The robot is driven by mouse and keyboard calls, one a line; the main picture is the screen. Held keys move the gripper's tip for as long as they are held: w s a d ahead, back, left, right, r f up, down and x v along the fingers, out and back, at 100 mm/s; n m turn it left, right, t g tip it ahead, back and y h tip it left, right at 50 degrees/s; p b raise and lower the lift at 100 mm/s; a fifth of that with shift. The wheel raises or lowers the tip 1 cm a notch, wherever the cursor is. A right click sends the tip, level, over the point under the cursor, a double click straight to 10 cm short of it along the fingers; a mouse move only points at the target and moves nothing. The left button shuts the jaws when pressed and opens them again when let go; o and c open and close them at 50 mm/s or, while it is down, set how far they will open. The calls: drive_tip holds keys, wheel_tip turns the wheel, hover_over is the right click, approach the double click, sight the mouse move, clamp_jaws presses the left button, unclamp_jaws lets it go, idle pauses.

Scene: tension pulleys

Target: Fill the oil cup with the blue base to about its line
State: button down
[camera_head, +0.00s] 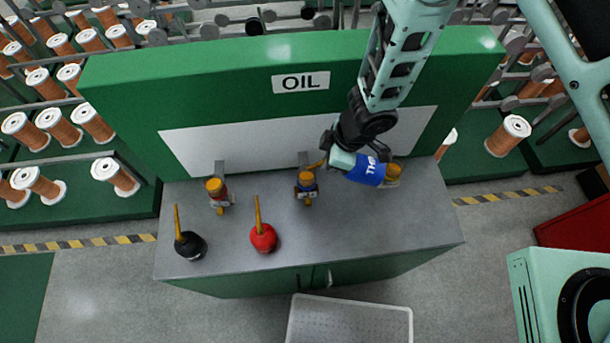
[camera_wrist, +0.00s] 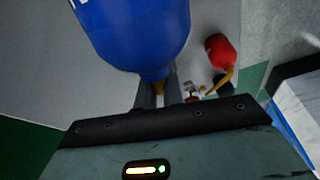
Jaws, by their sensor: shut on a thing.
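My gripper (camera_head: 346,160) is shut on a blue oil bottle (camera_head: 368,170) with white lettering. The bottle is tipped over, its yellow spout (camera_head: 318,164) pointing left, just above the oil cup with the blue base (camera_head: 307,188). In the wrist view the blue bottle (camera_wrist: 135,32) fills the top, with the gripper fingers (camera_wrist: 157,92) around its neck. The cup has an orange-yellow top and stands at the middle of the cabinet. I cannot tell whether the spout touches it or oil flows. Its line and level are too small to read.
An oil cup with a red base (camera_head: 218,192) stands left; another cup (camera_head: 393,172) is partly hidden behind the bottle. A black oiler (camera_head: 190,246) and a red oiler (camera_head: 263,238) stand on the grey cabinet top (camera_head: 350,240). A green OIL panel (camera_head: 230,75) rises behind.

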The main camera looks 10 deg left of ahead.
drive_tip(key=shift+a+r+h+p, duration=0.2)
drive_tip(key=shift+h+p, duration=0.2)
drive_tip(key=shift+p, duration=1.15)
idle(5.6)
